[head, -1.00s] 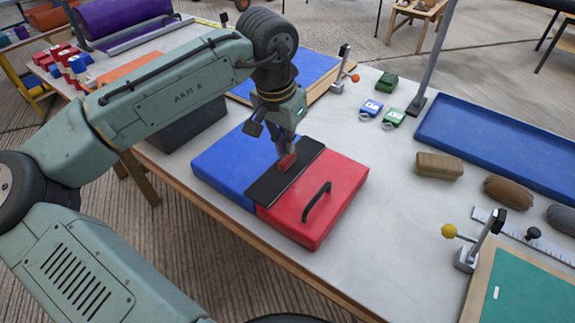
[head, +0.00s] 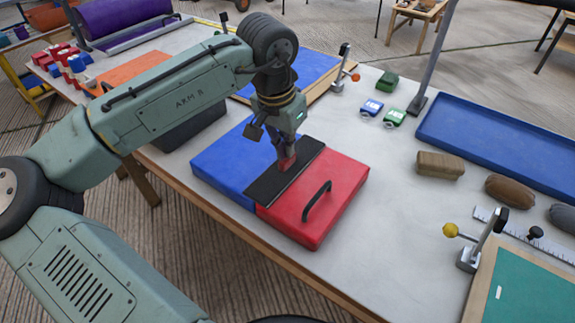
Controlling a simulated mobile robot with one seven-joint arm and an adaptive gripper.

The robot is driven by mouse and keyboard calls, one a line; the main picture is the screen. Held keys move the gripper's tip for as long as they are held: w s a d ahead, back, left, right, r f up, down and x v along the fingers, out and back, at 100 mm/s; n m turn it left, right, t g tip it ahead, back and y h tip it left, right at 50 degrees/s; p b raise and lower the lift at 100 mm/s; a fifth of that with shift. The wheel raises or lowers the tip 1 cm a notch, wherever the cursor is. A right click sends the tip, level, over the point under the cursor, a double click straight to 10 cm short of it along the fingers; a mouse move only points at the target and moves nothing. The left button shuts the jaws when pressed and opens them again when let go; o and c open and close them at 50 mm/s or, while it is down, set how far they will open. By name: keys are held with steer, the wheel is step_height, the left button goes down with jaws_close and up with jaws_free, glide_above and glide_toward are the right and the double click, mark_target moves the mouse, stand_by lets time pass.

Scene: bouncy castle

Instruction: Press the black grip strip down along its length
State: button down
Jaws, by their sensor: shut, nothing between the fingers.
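The black grip strip (head: 268,188) lies across the seam between a blue pad (head: 226,163) and a red pad (head: 340,185) on the table. It looks flat. My gripper (head: 287,163) is shut and points down over the middle of the strip, its reddish tips at or just above the strip's surface. I cannot tell for certain whether they touch it. The tips and the arm's end hide a small part of the strip.
A black handle (head: 317,200) stands up from the red pad close to the strip. A long blue tray (head: 500,150), brown blocks (head: 440,165) and a clamp with a yellow knob (head: 450,230) are to the right. The bare table (head: 385,190) right of the pads is clear.

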steer(key=shift+f, duration=0.25)
stand_by(0.3)
step_height(320, 180, up, 6)
steer(key=p, duration=0.6)
stand_by(0.3)
